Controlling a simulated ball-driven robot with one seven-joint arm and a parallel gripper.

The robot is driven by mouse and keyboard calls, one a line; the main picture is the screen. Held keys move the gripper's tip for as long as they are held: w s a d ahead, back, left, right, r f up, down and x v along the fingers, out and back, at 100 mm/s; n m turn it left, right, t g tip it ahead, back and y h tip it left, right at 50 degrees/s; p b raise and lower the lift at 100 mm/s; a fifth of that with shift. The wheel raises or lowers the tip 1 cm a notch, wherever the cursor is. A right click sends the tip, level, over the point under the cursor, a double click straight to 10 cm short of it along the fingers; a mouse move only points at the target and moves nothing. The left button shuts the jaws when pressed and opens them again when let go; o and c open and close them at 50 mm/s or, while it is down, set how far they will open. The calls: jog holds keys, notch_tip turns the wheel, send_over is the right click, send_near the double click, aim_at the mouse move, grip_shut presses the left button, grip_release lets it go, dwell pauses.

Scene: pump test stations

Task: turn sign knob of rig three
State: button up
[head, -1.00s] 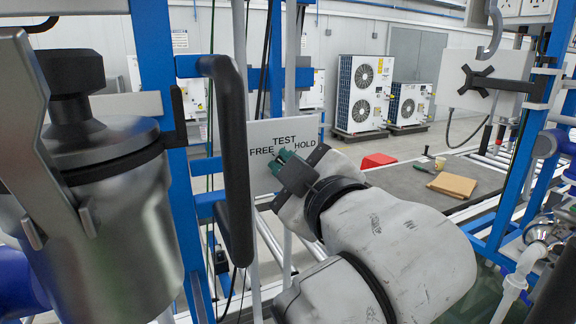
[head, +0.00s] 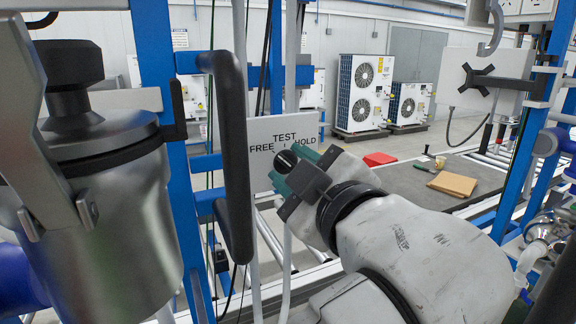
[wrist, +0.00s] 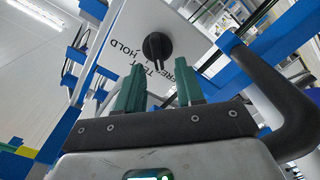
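The white sign (head: 262,130) reads TEST above, FREE and HOLD below. It also shows in the wrist view (wrist: 196,84), tilted and upside down. Its round black knob (head: 286,161) sits below the lettering, and in the wrist view the knob (wrist: 157,46) is unobstructed. My gripper (head: 290,170) is close in front of the sign with its green fingers apart. In the wrist view the open fingers (wrist: 160,78) have an empty gap, and the knob lies beyond the fingertips, roughly in line with the gap.
A dark curved handle (head: 236,155) stands just left of the sign, and a large metal canister (head: 115,215) fills the left. Blue frame posts (head: 165,120) surround the sign. A bench (head: 405,183) with a cardboard piece (head: 453,185) lies to the right.

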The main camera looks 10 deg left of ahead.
jog(key=b+v, duration=0.1)
jog(key=v, duration=0.7)
jog(key=shift+s+d, duration=0.15)
jog(key=shift+d, duration=0.05)
